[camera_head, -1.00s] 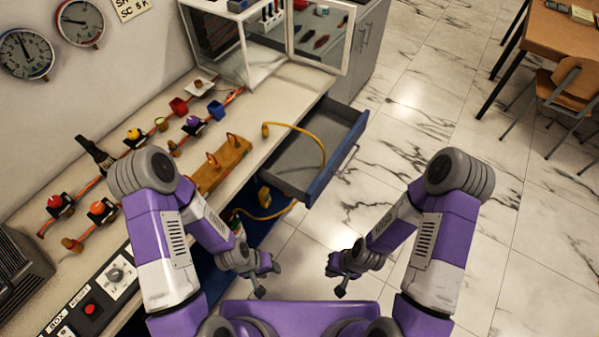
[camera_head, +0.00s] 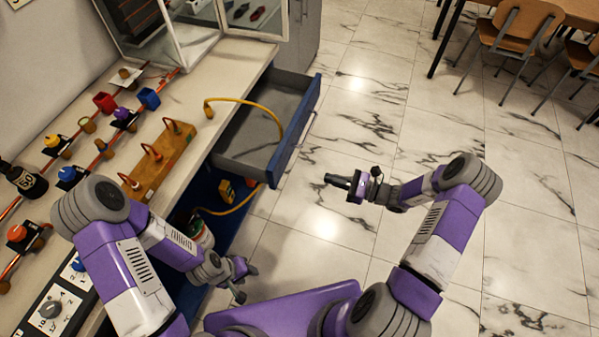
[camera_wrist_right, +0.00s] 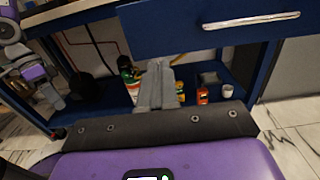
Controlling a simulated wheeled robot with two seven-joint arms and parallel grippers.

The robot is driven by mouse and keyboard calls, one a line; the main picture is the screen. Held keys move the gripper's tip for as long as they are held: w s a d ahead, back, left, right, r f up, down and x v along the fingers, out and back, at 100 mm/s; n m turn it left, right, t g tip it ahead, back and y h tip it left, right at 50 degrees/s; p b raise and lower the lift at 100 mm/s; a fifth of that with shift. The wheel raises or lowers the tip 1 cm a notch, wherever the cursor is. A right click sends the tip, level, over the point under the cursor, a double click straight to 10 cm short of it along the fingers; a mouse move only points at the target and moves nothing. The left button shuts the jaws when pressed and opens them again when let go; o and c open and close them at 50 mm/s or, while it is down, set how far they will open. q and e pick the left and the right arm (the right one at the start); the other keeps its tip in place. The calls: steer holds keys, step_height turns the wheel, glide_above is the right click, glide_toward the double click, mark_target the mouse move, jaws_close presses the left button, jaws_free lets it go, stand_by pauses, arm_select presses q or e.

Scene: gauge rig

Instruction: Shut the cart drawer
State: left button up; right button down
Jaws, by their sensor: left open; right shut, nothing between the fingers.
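The cart drawer (camera_head: 252,135) is pulled out of the cart's right side, with a blue front (camera_head: 296,130) and a pale bar handle. The drawer front also shows in the right wrist view (camera_wrist_right: 170,28), with its handle (camera_wrist_right: 252,20) at upper right. My right gripper (camera_head: 332,181) is shut and empty, below and right of the drawer front and apart from it. In the right wrist view its fingers (camera_wrist_right: 155,85) point toward the space under the drawer. My left gripper (camera_head: 246,278) is open and empty beside the cart's lower shelf, apart from the drawer.
A yellow cable (camera_head: 246,101) loops from the worktop over the open drawer and down to the lower shelf. A wooden block with pegs (camera_head: 158,160) and small valves stand on the worktop (camera_head: 195,100). Marble floor right of the drawer is clear; chairs (camera_head: 515,40) stand far right.

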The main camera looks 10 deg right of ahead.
mark_target(283, 163)
steer(key=b+x, duration=0.2)
steer(key=x, duration=1.1)
steer(key=shift+d+b, duration=0.1)
steer(key=shift+b, duration=0.3)
steer(key=shift+w+a, duration=0.35)
steer(key=shift+a, duration=0.05)
